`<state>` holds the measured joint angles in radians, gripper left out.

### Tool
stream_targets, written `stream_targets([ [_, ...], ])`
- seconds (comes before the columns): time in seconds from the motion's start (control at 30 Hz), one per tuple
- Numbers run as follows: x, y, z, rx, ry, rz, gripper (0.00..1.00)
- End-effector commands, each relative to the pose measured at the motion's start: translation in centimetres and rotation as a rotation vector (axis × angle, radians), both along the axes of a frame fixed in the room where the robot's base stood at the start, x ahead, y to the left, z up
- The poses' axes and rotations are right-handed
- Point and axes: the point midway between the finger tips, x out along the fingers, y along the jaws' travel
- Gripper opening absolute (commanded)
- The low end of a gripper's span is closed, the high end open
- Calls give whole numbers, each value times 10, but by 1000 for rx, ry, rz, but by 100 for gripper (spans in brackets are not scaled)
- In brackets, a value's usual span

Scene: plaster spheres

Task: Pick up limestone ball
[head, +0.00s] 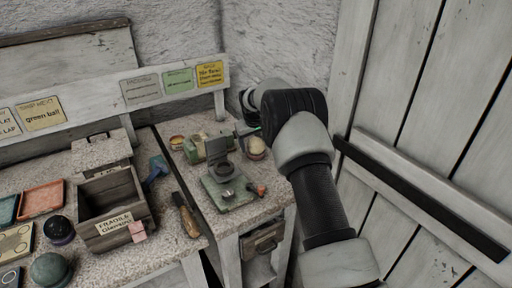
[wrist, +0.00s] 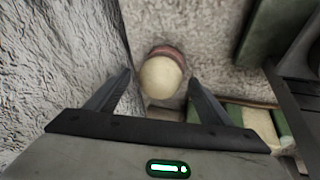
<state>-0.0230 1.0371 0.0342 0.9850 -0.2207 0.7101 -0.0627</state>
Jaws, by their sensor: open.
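A cream ball (wrist: 160,84), which looks like the limestone ball, sits on a reddish-brown ring-like base (wrist: 168,51) in the wrist view. In the head view the ball (head: 256,145) is at the back right of the bench, just below my wrist. My gripper (wrist: 159,79) is open. In the wrist view its two fingertips are on the left and right of the ball, with a gap on each side. How far the fingertips are above the ball is hard to tell. In the head view my gripper (head: 246,128) is small and partly hidden by my arm.
A rough wall (wrist: 60,60) is close to the left finger in the wrist view. A green and cream box (head: 206,148) and a grey-green metal device (head: 228,185) stand left of the ball. A wooden crate (head: 112,205) and a green ball (head: 50,270) are farther left.

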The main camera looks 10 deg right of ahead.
Motion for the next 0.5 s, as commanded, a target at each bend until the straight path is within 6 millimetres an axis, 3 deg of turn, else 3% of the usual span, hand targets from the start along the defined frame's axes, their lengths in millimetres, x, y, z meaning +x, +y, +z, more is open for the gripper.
stream_targets([
  [0.3, 3, -1, -6, 0, -1, 0, 75],
  [0.5, 3, 0, -6, 0, -1, 0, 42],
])
